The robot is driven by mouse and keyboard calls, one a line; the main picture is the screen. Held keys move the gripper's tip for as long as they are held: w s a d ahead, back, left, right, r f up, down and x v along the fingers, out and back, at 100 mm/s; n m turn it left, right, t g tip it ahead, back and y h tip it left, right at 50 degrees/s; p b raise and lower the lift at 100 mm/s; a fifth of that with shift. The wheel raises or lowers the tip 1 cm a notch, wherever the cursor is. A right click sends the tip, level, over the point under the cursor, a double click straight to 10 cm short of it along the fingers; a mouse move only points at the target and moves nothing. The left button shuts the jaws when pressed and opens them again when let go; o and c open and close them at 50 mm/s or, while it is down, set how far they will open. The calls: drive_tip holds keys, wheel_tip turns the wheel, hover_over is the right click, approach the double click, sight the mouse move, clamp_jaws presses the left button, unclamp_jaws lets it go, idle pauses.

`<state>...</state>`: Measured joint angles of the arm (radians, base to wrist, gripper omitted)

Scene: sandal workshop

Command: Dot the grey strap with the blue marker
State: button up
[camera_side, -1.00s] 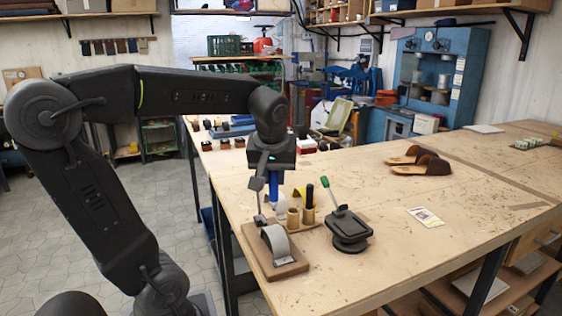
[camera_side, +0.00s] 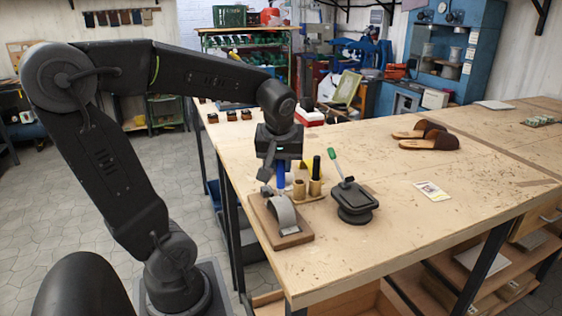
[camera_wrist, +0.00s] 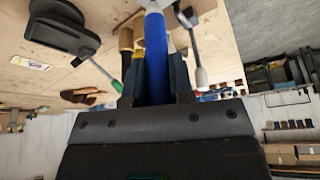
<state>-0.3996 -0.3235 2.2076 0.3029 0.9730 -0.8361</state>
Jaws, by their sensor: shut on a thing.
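My gripper (camera_side: 280,160) is shut on the blue marker (camera_side: 281,174), which points down. In the wrist view the marker (camera_wrist: 156,45) stands between the jaws (camera_wrist: 155,88), with its pale end toward the top edge. The grey strap (camera_side: 281,212) curves in an arch over a wooden block (camera_side: 290,237) at the near left of the workbench. The marker is right over or just behind the top of the strap in the side view. I cannot tell whether its tip touches. I cannot make out the strap in the wrist view.
Wooden cups (camera_side: 299,190) stand close behind the strap, one with a black marker (camera_side: 316,166). A black device (camera_side: 355,201) with a green-handled lever stands to their right. A card (camera_side: 432,191) and brown sandals (camera_side: 429,141) lie farther right.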

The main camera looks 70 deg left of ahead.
drive_tip(key=shift+f, duration=0.65)
idle(0.6)
drive_tip(key=shift+r, duration=0.1)
drive_tip(key=shift+r, duration=3.45)
